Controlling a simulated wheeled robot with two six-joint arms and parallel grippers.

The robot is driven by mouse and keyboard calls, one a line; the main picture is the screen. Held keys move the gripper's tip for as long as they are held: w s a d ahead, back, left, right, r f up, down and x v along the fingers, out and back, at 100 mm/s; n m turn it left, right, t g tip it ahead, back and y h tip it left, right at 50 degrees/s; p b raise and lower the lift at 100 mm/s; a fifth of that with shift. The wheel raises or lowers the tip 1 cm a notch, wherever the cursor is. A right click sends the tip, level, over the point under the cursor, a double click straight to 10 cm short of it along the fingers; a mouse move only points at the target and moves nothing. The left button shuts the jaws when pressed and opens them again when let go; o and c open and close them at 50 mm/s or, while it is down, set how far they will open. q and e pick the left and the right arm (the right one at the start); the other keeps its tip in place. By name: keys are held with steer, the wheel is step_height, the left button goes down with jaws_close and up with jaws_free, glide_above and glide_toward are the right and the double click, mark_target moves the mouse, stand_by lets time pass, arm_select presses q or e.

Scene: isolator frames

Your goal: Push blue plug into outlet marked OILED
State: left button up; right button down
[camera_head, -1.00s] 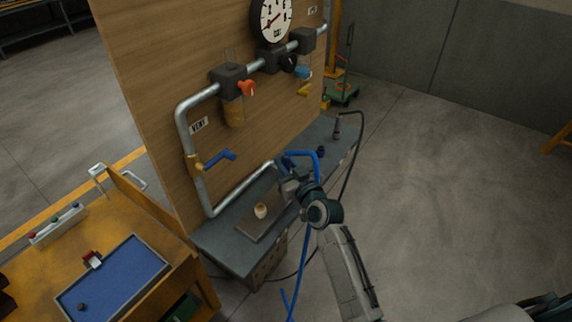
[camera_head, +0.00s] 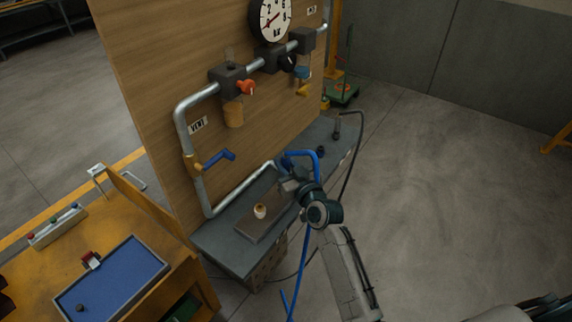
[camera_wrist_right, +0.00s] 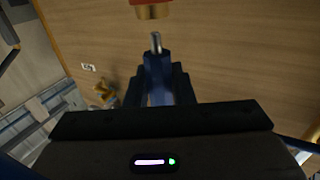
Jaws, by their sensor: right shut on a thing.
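My right gripper (camera_head: 286,180) is low in front of the wooden panel, above the grey bench. It is shut on the blue plug, whose blue body (camera_wrist_right: 157,72) and metal tip (camera_wrist_right: 156,42) point away between the fingers in the right wrist view. A blue hose (camera_head: 318,165) loops over the gripper and hangs toward the floor. A red and brass fitting (camera_wrist_right: 153,9) is just beyond the tip, cut off by the top edge; a gap shows between them. No label reading OILED is legible. My left gripper is not in view.
The wooden panel (camera_head: 150,60) carries grey pipework, a gauge (camera_head: 270,18), an orange-red knob (camera_head: 246,87) and a blue lever (camera_head: 218,158). On the bench (camera_head: 220,245) are a brown plate and a dark plug (camera_head: 337,128) with black hose. A blue tray (camera_head: 125,275) lies left.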

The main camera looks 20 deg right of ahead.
steer(key=shift+f, duration=0.15)
steer(key=shift+f+b, duration=0.35)
steer(key=shift+b, duration=0.15)
steer(key=shift+f+b, duration=0.9)
steer(key=shift+f, duration=0.05)
steer(key=c, duration=1.2)
jaws_free()
steer(key=shift+o, duration=0.2)
steer(key=s+d+b, duration=0.2)
steer(key=s, duration=0.8)
steer(key=shift+s, duration=0.35)
